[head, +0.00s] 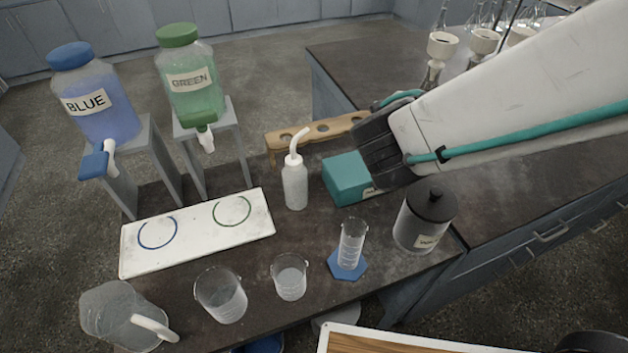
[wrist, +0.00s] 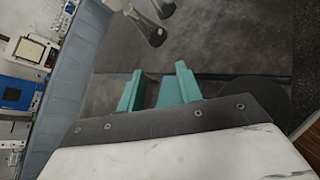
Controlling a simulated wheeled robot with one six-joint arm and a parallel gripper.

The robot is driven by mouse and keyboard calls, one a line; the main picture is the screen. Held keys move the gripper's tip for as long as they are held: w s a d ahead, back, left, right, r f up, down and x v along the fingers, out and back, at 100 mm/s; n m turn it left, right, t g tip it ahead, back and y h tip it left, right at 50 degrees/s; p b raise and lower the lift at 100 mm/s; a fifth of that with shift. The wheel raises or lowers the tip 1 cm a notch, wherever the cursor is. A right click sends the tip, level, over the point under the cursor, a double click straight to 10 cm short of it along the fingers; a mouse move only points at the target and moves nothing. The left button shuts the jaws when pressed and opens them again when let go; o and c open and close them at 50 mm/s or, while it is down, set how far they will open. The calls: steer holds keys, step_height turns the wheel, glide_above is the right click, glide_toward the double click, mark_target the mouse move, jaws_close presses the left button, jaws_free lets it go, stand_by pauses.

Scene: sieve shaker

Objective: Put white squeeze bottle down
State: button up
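The white squeeze bottle (head: 295,186) stands upright on the dark bench, its bent spout pointing up, between the white tray and a teal box. Nothing touches it. My gripper (head: 384,145) is to its right and higher, clear of the bottle. In the wrist view, my gripper's two teal fingers (wrist: 160,90) are apart with nothing between them. The bottle does not show in the wrist view. In the head view, my gripper's fingers are mostly hidden by its dark body.
The teal box (head: 347,177) and a dark lidded jar (head: 425,218) are below my gripper. A wooden rack (head: 318,131) stands behind the bottle. A graduated cylinder (head: 351,243), beakers (head: 221,294) and a pitcher (head: 120,315) line the front. The white tray (head: 197,235) has two rings.

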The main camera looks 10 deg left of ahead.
steer(key=s+a+f+n+t+y, duration=0.1)
steer(key=a+f+n+y, duration=0.2)
steer(key=a, duration=0.4)
steer(key=s+a+f+n+t+y, duration=0.1)
steer(key=s+a+n+y, duration=0.15)
steer(key=a+n, duration=0.4)
steer(key=n+g+y, duration=0.1)
steer(key=n+y, duration=0.3)
glide_toward(293, 155)
steer(key=shift+h, duration=0.25)
steer(key=x, duration=0.4)
steer(key=shift+w+a, duration=0.25)
steer(key=shift+w, duration=0.05)
steer(key=x, duration=0.7)
steer(key=shift+w+f, duration=0.1)
steer(key=shift+w+a, duration=0.1)
steer(key=shift+w, duration=0.05)
jaws_close()
